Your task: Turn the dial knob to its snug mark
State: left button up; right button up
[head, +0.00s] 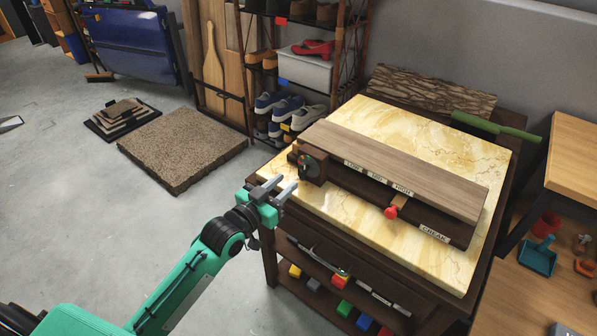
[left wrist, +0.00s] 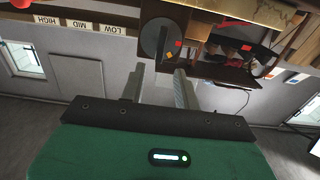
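The dial knob (head: 309,167) is a dark round disc on the left end of a wooden block on the marble-topped table. In the left wrist view the dial (left wrist: 150,38) has a raised bar and small red and orange marks; no wording on them is legible, so I cannot tell which is snug. My left gripper (head: 281,186) is just left of and in front of the dial. In the left wrist view the left gripper (left wrist: 159,76) has its fingers apart, with nothing between them, pointing at the dial. My right gripper is not in view.
A wooden unit (head: 410,170) carries LOW, MID, HIGH and CREAK labels and a red-knobbed slider (head: 391,212). A green-handled tool (head: 495,127) lies at the table's back right. A shoe rack (head: 291,75) stands behind. Floor on the left is mostly clear.

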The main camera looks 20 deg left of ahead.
aim_at(301, 170)
pick_arm(q)
jog(key=x, duration=0.6)
jog(key=shift+w+d, duration=0.1)
jog(key=shift+w, duration=0.25)
grip_shut()
